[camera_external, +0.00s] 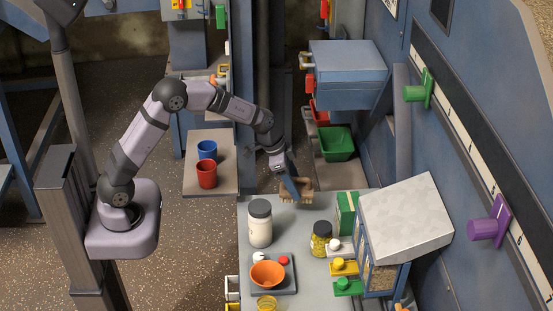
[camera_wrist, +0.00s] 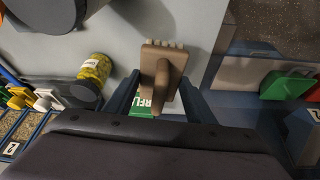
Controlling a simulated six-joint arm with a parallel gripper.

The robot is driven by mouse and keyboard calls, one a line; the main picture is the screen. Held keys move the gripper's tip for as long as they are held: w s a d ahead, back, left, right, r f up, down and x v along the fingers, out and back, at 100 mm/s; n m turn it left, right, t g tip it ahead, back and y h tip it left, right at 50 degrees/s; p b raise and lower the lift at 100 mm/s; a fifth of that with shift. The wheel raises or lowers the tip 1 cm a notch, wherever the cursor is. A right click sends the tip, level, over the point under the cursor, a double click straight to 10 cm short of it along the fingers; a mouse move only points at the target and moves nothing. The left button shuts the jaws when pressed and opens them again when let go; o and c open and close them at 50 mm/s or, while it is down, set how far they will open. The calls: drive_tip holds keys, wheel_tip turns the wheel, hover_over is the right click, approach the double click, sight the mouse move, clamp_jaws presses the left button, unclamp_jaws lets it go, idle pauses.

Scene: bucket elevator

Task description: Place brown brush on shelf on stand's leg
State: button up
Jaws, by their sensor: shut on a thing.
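My gripper (camera_external: 289,183) is shut on the brown brush (camera_external: 303,186) at the far end of the grey work table. In the wrist view the brush (camera_wrist: 160,72) sits between the two blue fingers of my gripper (camera_wrist: 158,92), its pale bristles pointing up in the picture. I cannot tell whether the brush still touches the table. A brown shelf (camera_external: 198,181) is fixed beside a blue leg, left of the table.
The grey table (camera_external: 252,255) holds a white jar (camera_external: 260,223), a yellow jar (camera_external: 321,240), a green box (camera_external: 347,212) and a tray with an orange bowl (camera_external: 268,274). A green bin (camera_external: 336,143) is beyond the table. A floor gap separates table and shelf.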

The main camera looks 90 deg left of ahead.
drive_tip(key=shift+r, duration=0.85)
